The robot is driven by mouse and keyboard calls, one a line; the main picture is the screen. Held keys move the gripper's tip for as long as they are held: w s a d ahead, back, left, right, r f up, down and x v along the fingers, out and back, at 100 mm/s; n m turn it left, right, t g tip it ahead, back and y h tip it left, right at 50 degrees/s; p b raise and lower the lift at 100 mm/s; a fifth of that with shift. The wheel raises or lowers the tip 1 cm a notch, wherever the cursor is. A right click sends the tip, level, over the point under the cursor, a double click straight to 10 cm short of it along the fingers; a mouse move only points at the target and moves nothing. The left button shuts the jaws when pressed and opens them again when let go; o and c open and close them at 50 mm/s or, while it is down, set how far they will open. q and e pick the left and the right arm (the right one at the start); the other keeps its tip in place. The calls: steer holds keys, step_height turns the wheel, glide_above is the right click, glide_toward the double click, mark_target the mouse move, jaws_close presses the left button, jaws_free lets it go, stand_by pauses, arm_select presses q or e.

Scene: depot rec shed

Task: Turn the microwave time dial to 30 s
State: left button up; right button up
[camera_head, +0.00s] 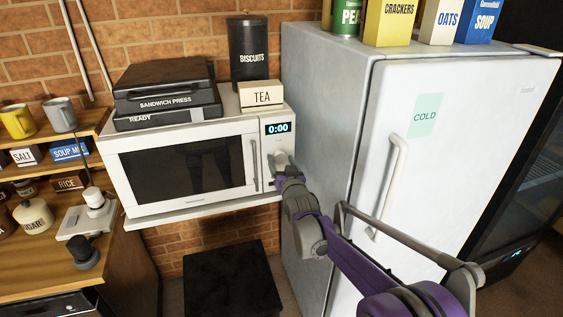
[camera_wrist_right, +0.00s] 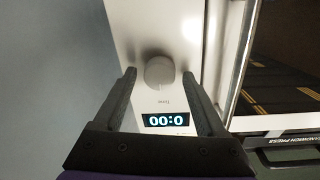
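The white microwave (camera_head: 140,203) stands on a shelf with its door shut. Its display (camera_head: 278,128) reads 0:00 and also shows upside down in the right wrist view (camera_wrist_right: 165,120). My right gripper (camera_wrist_right: 159,75) is open, with one finger on each side of the dial and a gap visible on both sides. I cannot tell how far the fingertips are from the panel. My left gripper is not in view.
A sandwich press (camera_head: 165,97), a tea box (camera_head: 260,95) and a biscuit tin (camera_head: 248,50) stand on the microwave. The fridge (camera_head: 450,120) stands close to the right of it. Shelves with mugs and jars are at left; a dark stool (camera_head: 232,280) is below.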

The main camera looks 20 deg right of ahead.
jaws_close()
steer(key=m, duration=0.3)
steer(key=shift+m, duration=1.3)
steer(key=shift+o, duration=1)
jaws_free()
